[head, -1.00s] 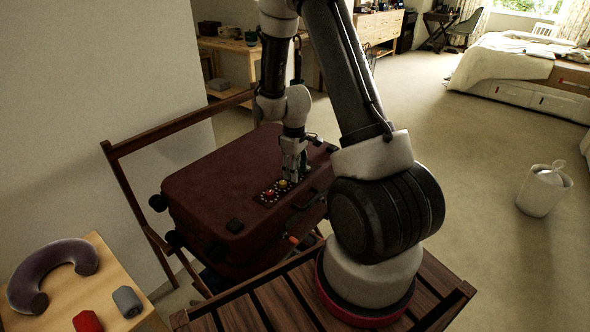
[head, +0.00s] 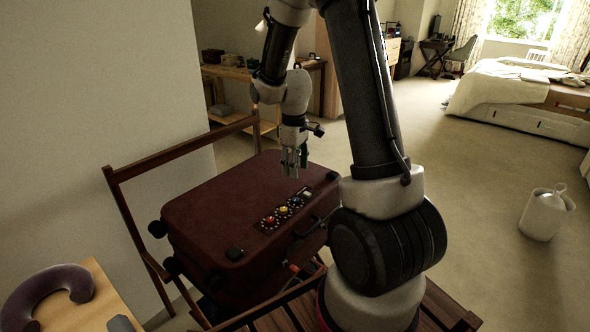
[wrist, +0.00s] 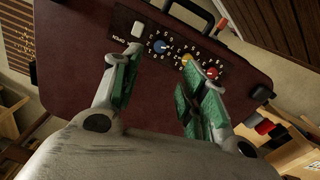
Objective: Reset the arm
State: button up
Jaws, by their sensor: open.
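My gripper (head: 291,172) is raised above the dark red suitcase (head: 215,205) and points down. In the wrist view its two green-padded fingers (wrist: 160,90) are spread apart with nothing between them. The suitcase lies flat on a wooden rack and also shows in the wrist view (wrist: 80,70). Its dial panel (head: 285,210) has red, yellow and blue dials and a pale button; in the wrist view the panel (wrist: 150,38) lies beyond the fingers. My gripper is apart from the panel and the suitcase handle (wrist: 193,12).
A wooden rack frame (head: 175,152) stands behind the suitcase. A small table (head: 98,298) at the lower left holds a purple neck pillow (head: 45,290). A white bin (head: 545,214) stands on open carpet at the right. A wooden desk (head: 240,75) is at the back.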

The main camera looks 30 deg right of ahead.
dwell(0.4)
jog(key=s+a+r+m+t, duration=0.2)
jog(key=s+r+m, duration=0.1)
jog(key=s+r, duration=0.7)
jog(key=s+a+r+m+t, duration=0.2)
jog(key=s+r, duration=0.8)
jog(key=s, duration=0.3)
jog(key=shift+s+a+r+m, duration=0.2)
jog(key=shift+a+r+m, duration=0.05)
jog(key=shift+a+m, duration=0.15)
jog(key=shift+d, duration=0.1)
